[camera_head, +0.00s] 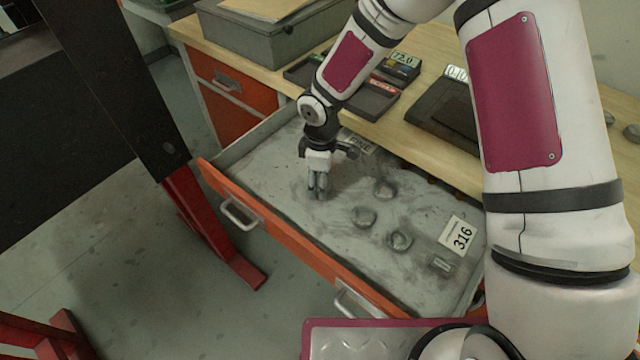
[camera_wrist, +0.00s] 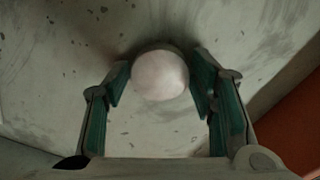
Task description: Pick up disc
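My gripper (camera_head: 318,192) points down into the open drawer, near its left part. In the wrist view, a round pale disc (camera_wrist: 160,76) with a darker rim lies between the two fingertips (camera_wrist: 160,85). The fingers stand apart on either side of it, with what looks like a narrow gap at each side. Contact is hard to tell. In the head view this disc is hidden by my gripper.
The drawer (camera_head: 270,215) has an orange front and a scuffed grey floor. A "316" label (camera_head: 458,234) and a small metal block (camera_head: 440,264) lie at its right end. The wooden worktop (camera_head: 425,75) behind holds a grey box (camera_head: 270,38) and black trays (camera_head: 370,100).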

